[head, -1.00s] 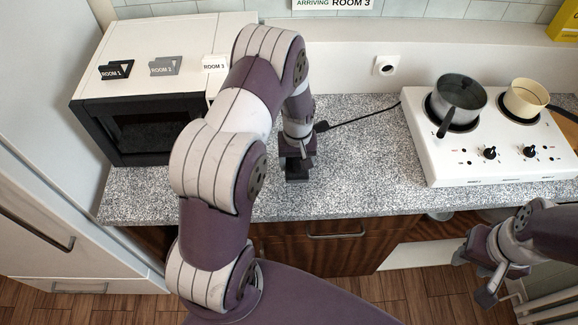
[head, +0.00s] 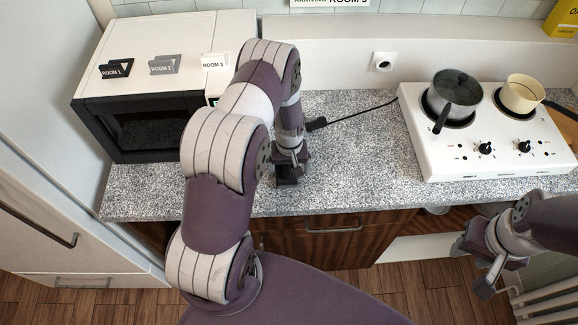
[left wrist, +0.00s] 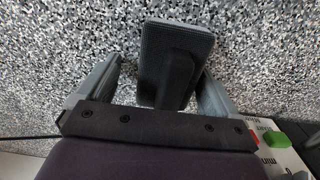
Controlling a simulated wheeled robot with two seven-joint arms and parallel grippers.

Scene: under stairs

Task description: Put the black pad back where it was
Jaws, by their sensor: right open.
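The black pad (left wrist: 150,42) shows in the left wrist view as a dark textured slab with a raised block on it, over the speckled counter. My right gripper (head: 478,268) is open and empty, in front of the counter at lower right.
The speckled counter (head: 350,165) is clear between my left gripper and the white hob (head: 440,160), which carries a dark pot (head: 455,95) and a cream pot (head: 522,93). The microwave (head: 150,80) with room signs on top stands at left. A black cable (head: 355,113) crosses behind.

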